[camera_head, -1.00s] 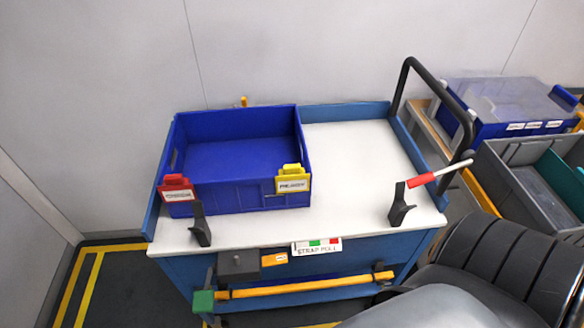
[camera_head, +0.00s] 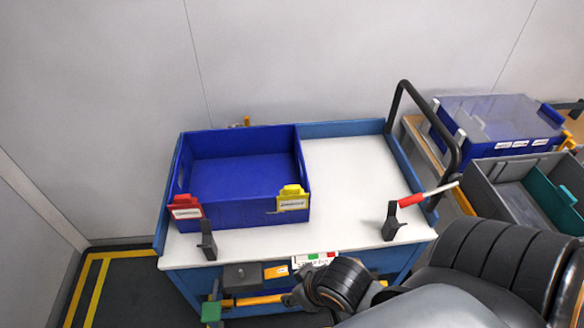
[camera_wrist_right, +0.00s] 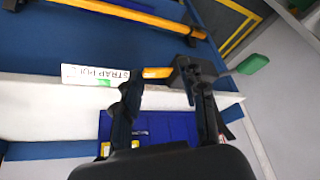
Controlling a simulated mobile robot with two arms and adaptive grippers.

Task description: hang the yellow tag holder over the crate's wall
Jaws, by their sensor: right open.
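The yellow tag holder (camera_head: 292,191) with a white label sits at the right end of the blue crate's front wall (camera_head: 245,214). Its top is at the rim; I cannot tell whether it hooks over the wall. Part of it seems to show as a small yellow patch in the right wrist view (camera_wrist_right: 105,149), beside the blue crate (camera_wrist_right: 165,126). My right gripper (camera_head: 291,299) is at the cart's front edge, below and apart from the holder. In the right wrist view its two dark fingers (camera_wrist_right: 168,92) are spread and empty. My left gripper is out of view.
A red tag holder (camera_head: 185,206) is at the crate's front left. Two black brackets (camera_head: 207,240) (camera_head: 391,222) stand on the white cart top (camera_head: 345,175), the right one near a red-and-white stick (camera_head: 425,195). A black handle (camera_head: 447,135) rises at right.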

